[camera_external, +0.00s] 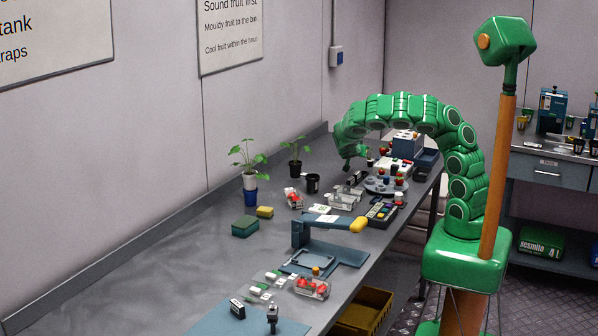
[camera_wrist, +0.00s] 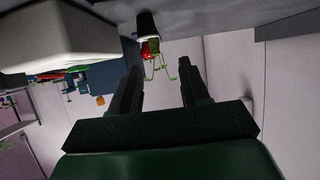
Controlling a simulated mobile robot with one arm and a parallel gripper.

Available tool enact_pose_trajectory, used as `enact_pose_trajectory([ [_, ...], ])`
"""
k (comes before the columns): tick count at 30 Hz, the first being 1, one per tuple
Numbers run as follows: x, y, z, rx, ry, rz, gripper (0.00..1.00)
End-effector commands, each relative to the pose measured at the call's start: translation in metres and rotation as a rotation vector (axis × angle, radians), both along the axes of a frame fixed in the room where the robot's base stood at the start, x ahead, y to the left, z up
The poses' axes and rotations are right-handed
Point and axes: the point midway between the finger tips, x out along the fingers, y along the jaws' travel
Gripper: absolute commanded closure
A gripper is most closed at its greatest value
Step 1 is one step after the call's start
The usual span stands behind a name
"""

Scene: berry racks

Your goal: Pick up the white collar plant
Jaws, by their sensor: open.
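A leafy plant (camera_external: 248,154) with a white band or pot (camera_external: 250,181) around its base stands above a blue pot (camera_external: 250,196) near the wall; it best fits the white collar plant. My gripper (camera_external: 352,160) is well to its right, above the bench. In the wrist view my gripper (camera_wrist: 160,82) is open, with nothing between its two dark fingers. Beyond the fingertips is a dark pot (camera_wrist: 147,24) with a pale rim, a red berry (camera_wrist: 150,48) and thin green stems. I cannot match this pot surely to one in the external view.
A second leafy plant in a black pot (camera_external: 295,168) and a dark mug (camera_external: 312,184) stand between my gripper and the white-banded plant. Sponges (camera_external: 245,226), a blue press-like stand (camera_external: 303,234) and clear berry boxes (camera_external: 312,288) are on the bench. The left bench surface (camera_external: 165,265) is clear.

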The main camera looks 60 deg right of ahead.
Motion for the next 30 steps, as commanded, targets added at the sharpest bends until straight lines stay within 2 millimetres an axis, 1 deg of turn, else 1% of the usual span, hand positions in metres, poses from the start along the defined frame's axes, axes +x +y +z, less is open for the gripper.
enact_pose_trajectory([
  [6, -0.001, -0.016, -0.007, 0.000, 0.000, -0.002, 0.54],
  [11, -0.002, -0.026, -0.011, 0.000, 0.000, 0.000, 0.54],
  [18, -0.008, -0.053, -0.024, 0.002, 0.000, 0.000, 0.54],
  [21, -0.007, -0.061, -0.029, 0.002, 0.000, 0.000, 0.54],
  [25, -0.007, -0.067, -0.032, 0.002, 0.000, 0.001, 0.54],
  [30, -0.007, -0.068, -0.032, 0.001, 0.000, 0.002, 0.54],
])
